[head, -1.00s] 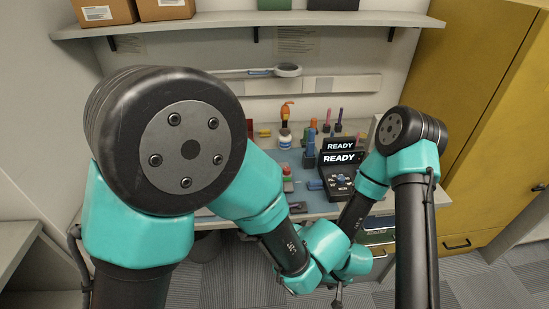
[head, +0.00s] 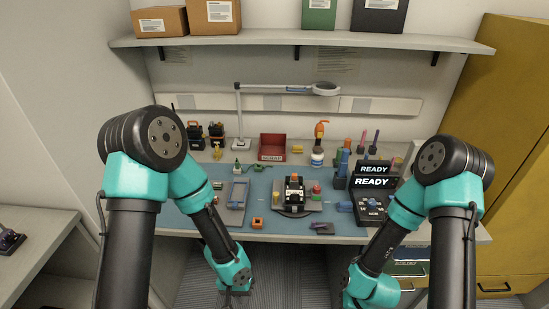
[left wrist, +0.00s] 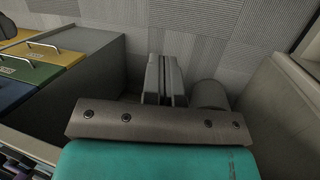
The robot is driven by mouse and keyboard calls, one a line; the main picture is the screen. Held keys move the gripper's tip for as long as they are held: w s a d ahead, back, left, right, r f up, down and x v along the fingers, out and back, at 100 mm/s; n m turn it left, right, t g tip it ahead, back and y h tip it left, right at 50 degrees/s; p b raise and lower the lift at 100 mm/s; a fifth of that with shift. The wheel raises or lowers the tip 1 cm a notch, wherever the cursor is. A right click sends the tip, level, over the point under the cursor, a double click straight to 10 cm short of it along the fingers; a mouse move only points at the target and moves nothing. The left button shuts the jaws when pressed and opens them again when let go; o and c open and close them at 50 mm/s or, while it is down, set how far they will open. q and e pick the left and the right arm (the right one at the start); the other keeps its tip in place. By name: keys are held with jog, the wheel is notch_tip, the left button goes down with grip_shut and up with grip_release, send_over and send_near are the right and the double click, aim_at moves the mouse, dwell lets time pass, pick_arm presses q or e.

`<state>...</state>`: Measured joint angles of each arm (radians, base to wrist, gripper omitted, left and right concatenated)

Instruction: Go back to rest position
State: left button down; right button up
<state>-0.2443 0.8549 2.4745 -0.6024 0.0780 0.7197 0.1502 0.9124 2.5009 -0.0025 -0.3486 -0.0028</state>
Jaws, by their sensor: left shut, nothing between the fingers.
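My left gripper (head: 229,295) hangs low in front of the desk at the bottom of the head view. In the left wrist view its two fingers (left wrist: 164,80) are together with nothing between them, above the grey floor. My right arm (head: 385,248) comes down in front of the desk's right side. Its wrist reaches the bottom edge of the head view, and its gripper does not show.
The desk with its blue mat (head: 266,185) carries a radio in a stand (head: 294,195), a black READY console (head: 371,190), a red tray (head: 272,147) and a magnifier lamp (head: 326,89). A yellow cabinet (head: 515,150) stands right. Drawers (left wrist: 50,58) show beside the left gripper.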

pick_arm(q)
jog(key=s+a+f+n+t+h, duration=0.1)
jog(key=a+f+n+t, duration=0.2)
jog(key=a, duration=0.9)
notch_tip(320, 180, down, 3)
jog(key=shift+s+a+f+n, duration=0.2)
jog(key=shift+s+a+n, duration=0.2)
jog(key=c, duration=1.8)
grip_release()
jog(key=shift+c, duration=0.2)
